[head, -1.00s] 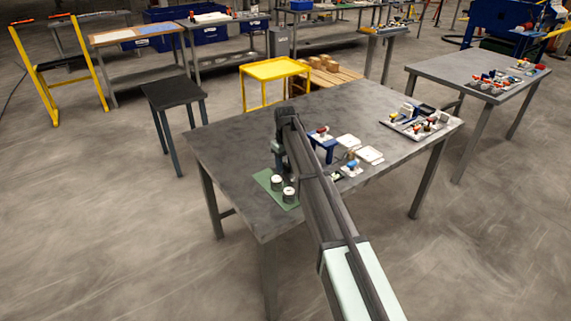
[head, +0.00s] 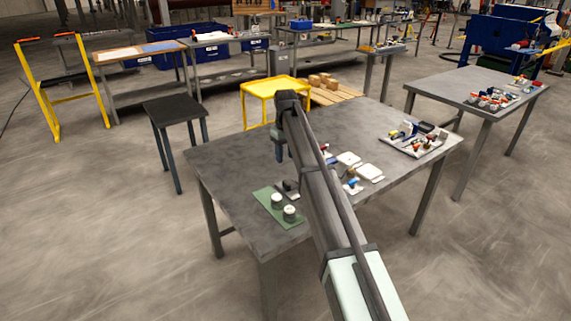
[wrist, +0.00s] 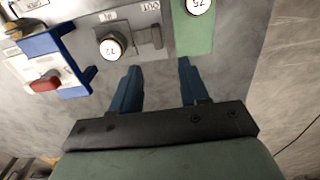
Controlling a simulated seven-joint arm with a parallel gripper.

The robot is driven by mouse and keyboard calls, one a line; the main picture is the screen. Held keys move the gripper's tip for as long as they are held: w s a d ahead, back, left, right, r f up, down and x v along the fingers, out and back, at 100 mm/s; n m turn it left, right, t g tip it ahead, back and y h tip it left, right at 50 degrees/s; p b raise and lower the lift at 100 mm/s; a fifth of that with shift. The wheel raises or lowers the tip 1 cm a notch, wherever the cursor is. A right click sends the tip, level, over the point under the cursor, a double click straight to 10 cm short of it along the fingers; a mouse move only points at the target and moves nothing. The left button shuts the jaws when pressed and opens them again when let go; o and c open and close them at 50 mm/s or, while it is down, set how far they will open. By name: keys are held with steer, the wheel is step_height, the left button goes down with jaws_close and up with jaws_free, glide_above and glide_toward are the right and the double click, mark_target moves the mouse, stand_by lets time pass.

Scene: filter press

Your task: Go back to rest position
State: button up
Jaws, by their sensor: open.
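My gripper (wrist: 158,64) is open, with nothing between its two blue fingers in the wrist view. In the head view my gripper (head: 280,154) hangs above the grey table (head: 235,160), behind the green mat (head: 266,203). Two dark round pieces with white tops, the first (head: 278,199) and the second (head: 289,213), stand on the mat. In the wrist view a piece marked 75 (wrist: 198,6) is on the green mat (wrist: 194,42). A piece marked 72 (wrist: 111,46) sits on a grey plate (wrist: 148,15) with a slot, ahead of the left finger.
A blue frame (wrist: 58,42) with a red-knobbed part (wrist: 44,84) lies at the left of the wrist view. White trays (head: 369,173) and a board of small parts (head: 413,139) are farther right on the table. A black stool (head: 174,109) and yellow cart (head: 270,88) stand beyond.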

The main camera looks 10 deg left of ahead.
steer(key=shift+r, duration=0.6)
steer(key=s+d+f+m, duration=0.1)
steer(key=d+f, duration=0.2)
steer(key=d, duration=0.3)
steer(key=s+d+f+m+h, duration=0.1)
steer(key=d+f+m, duration=0.1)
steer(key=d, duration=0.4)
steer(key=s+d+f+m, duration=0.1)
steer(key=d+f, duration=0.4)
steer(key=d, duration=0.1)
steer(key=s+d+f+m+h, duration=0.1)
steer(key=s+d+f+m, duration=0.2)
steer(key=d, duration=0.4)
steer(key=s+d+f+m+h, duration=0.1)
steer(key=s+d+f, duration=0.2)
steer(key=d+f, duration=0.3)
steer(key=s+d+f+g, duration=0.2)
steer(key=s+f, duration=0.9)
steer(key=f, duration=0.3)
steer(key=s+f+g+y, duration=0.1)
steer(key=s+f+g, duration=0.1)
steer(key=s+f, duration=0.9)
steer(key=s+f+g+y, duration=0.1)
steer(key=s+f, duration=0.6)
steer(key=s, duration=0.8)
steer(key=s+f+m+g+y, duration=0.1)
steer(key=s+f, duration=0.2)
steer(key=s, duration=1.3)
steer(key=shift+s+d+f+g, duration=0.15)
steer(key=shift+s+g, duration=0.25)
